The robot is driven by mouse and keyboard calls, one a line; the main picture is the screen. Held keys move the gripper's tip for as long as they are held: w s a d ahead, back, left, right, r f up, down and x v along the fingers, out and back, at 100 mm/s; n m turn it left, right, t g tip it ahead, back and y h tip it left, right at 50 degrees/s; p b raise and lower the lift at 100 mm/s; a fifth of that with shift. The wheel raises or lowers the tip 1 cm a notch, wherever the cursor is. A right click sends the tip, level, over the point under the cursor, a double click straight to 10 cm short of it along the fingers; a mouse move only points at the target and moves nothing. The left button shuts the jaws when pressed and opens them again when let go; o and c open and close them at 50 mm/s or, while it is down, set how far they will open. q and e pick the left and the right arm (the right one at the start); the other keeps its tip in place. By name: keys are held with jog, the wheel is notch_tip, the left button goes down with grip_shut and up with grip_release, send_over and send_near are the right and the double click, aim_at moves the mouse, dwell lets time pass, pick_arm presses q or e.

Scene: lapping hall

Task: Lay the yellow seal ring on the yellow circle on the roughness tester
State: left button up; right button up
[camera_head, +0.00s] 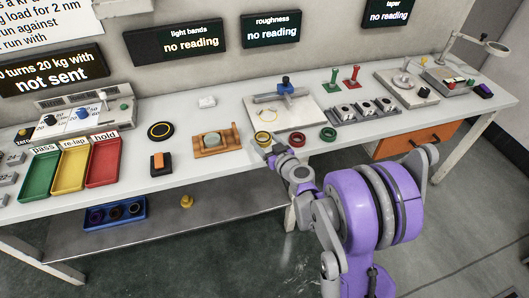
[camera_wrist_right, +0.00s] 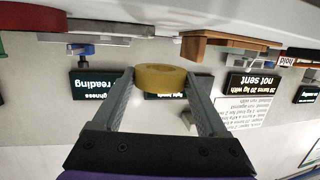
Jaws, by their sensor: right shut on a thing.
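The yellow seal ring (camera_head: 263,137) is at the front left corner of the roughness tester (camera_head: 304,118), in the head view. My right gripper (camera_head: 266,146) is shut on it. In the right wrist view the ring (camera_wrist_right: 160,79) sits between the two fingertips, seen edge-on, with the view upside down. The roughness tester is a pale plate with a blue stylus unit at its back. A thin yellow circle (camera_head: 266,114) shows on the plate, just behind the held ring. Whether the ring touches the plate or bench is hard to tell. My left gripper is not in view.
A red ring (camera_head: 297,139) and a green ring (camera_head: 328,134) lie at the bench front, right of my gripper. A wooden stand (camera_head: 216,143) is to the left. Dark blocks (camera_head: 366,109) in a holder stand to the right.

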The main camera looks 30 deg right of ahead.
jog(key=shift+f+b, duration=0.35)
jog(key=shift+f, duration=2.1)
jog(key=shift+f, duration=0.3)
jog(key=o, duration=1.3)
jog(key=shift+r, duration=0.1)
